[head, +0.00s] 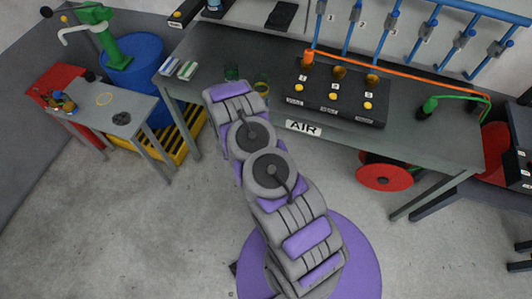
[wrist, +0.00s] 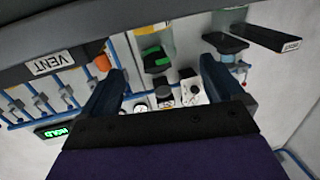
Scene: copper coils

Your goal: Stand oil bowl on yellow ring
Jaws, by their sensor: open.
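A thin yellow ring (head: 104,99) lies on the small grey side table at the left of the head view, with nothing standing on it. I cannot tell for sure which thing is the oil bowl. A dark round item (head: 121,118) sits on the same table, just in front of the ring. A dark green cup-like item (head: 232,72) and a yellow-rimmed one (head: 262,88) stand on the long bench, by the end of my arm. My arm hides the gripper in the head view.
The long bench (head: 205,50) carries a dark panel (head: 330,108) and hoses. The floor in front is clear.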

